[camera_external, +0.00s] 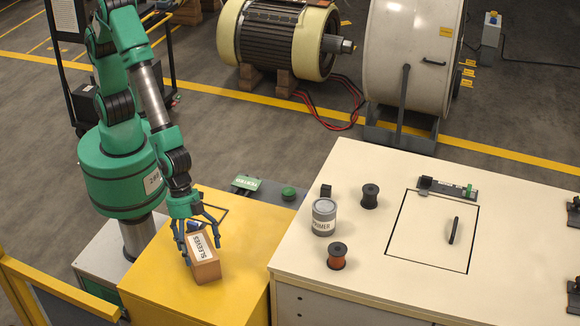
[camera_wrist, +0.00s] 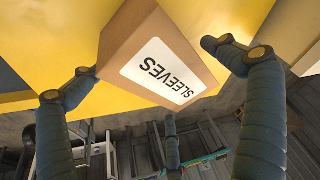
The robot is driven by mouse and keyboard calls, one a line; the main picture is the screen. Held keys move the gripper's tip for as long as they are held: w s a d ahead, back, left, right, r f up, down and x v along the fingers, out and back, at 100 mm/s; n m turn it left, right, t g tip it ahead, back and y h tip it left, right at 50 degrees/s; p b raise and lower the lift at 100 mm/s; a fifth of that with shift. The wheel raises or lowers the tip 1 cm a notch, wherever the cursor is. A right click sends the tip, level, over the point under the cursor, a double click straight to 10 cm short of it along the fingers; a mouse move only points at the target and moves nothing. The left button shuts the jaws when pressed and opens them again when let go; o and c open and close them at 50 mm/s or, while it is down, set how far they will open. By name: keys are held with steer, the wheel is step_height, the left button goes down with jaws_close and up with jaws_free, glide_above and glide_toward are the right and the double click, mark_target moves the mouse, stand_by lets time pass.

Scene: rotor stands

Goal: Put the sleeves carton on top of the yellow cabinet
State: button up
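The sleeves carton (camera_external: 206,270) is a brown box with a white "SLEEVES" label. It is over the yellow cabinet (camera_external: 150,272) and appears to rest on its top, near the front right. My gripper (camera_external: 202,252) is around the carton from above, its fingers spread on either side. In the wrist view the carton (camera_wrist: 125,45) sits between the fingers, with yellow surface behind it. A strip of yellow shows between the carton and the right finger, and the left fingertip is close to the carton's edge. The carton's underside is hidden.
A cream workbench (camera_external: 360,290) stands right of the cabinet, holding a grey tin (camera_external: 324,218), spools (camera_external: 337,256) and a hatch with a handle. A yellow rail (camera_external: 60,290) is at front left.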

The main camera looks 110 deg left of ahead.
steer(key=shift+r, duration=0.2)
steer(key=shift+a+r, duration=0.1)
steer(key=shift+r, duration=0.25)
steer(key=p+v, duration=0.2)
steer(key=v, duration=0.9)
steer(key=shift+s+p, duration=0.15)
steer(key=shift+p, duration=0.2)
